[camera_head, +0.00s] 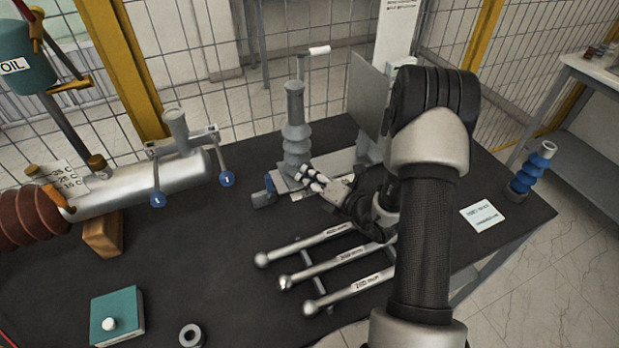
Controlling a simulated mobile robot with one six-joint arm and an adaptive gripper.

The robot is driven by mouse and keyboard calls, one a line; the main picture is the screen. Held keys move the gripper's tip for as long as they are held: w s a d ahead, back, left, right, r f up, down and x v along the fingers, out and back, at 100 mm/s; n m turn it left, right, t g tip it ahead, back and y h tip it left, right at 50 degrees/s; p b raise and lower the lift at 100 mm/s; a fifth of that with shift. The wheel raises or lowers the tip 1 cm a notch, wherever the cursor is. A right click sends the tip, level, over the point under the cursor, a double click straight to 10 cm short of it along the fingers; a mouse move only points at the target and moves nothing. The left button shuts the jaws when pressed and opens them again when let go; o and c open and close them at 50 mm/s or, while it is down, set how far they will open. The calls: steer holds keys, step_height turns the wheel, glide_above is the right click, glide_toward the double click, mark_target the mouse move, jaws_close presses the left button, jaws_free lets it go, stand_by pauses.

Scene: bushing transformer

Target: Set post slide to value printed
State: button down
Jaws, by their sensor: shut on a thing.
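A grey ribbed post (295,125) stands upright near the back middle of the dark table. My gripper (308,178) reaches in from the right and is shut at the foot of the post, on what looks like the post slide. The exact grip is too small to make out. A white card (482,215) with print lies at the table's right; its text is not legible.
Several metal bars with round ends (325,272) lie in front of my gripper. A teal box (117,316) and a grey ring (191,335) lie front left. A blue ribbed piece (531,170) stands at the right edge.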

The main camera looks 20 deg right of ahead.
steer(key=d+p, duration=0.1)
steer(key=d, duration=1.1)
steer(key=shift+d, duration=0.1)
steer(key=c, duration=1.5)
jaws_free()
steer(key=v, duration=1.2)
